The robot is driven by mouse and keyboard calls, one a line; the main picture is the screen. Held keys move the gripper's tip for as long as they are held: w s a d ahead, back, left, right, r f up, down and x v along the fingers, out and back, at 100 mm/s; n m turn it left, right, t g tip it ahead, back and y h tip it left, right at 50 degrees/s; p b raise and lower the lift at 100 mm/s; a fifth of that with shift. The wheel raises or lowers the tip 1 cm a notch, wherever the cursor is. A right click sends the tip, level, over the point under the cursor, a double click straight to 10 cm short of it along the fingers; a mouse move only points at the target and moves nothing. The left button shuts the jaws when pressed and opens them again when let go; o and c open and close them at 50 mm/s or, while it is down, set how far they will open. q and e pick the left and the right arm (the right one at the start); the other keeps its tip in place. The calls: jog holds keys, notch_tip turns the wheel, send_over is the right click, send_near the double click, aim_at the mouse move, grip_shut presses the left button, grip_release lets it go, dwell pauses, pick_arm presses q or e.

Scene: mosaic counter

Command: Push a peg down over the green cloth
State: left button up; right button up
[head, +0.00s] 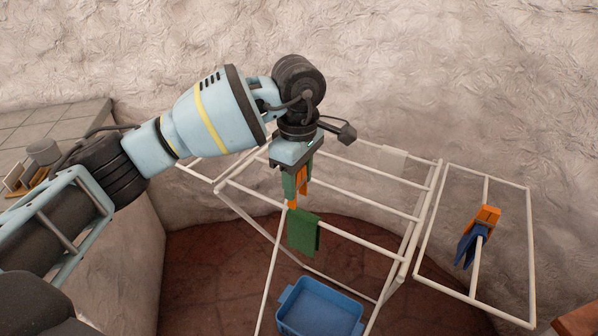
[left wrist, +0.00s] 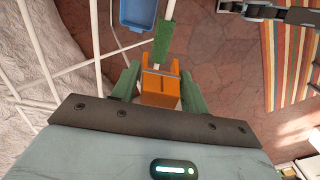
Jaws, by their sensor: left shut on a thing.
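The green cloth (head: 303,233) hangs over a front rail of the white drying rack, and it shows edge-on in the left wrist view (left wrist: 165,42). My left gripper (head: 296,184), with green fingers, points down just above the cloth. It is shut on an orange peg (left wrist: 160,88), which also shows partly between the fingers in the head view (head: 303,180). The peg's lower tip is close to the cloth's top edge. I cannot tell whether they touch. My right gripper is not seen in the head view.
The white drying rack (head: 411,240) has several rails and a right wing. A pale cloth (head: 393,160) hangs at the back. A blue basket (head: 320,310) stands on the floor below.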

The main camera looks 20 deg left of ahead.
aim_at(298, 210)
pick_arm(q)
jog(key=shift+f+b, duration=0.95)
jog(key=shift+f, duration=1.2)
jog(key=shift+f+b, duration=0.5)
jog(key=shift+f, duration=0.75)
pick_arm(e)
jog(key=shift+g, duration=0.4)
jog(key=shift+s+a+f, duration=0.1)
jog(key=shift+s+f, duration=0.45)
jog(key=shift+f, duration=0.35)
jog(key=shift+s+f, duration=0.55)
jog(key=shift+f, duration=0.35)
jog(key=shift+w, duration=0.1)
pick_arm(q)
jog(key=o, duration=1)
jog(key=shift+o, duration=0.2)
jog(key=shift+r, duration=3.9)
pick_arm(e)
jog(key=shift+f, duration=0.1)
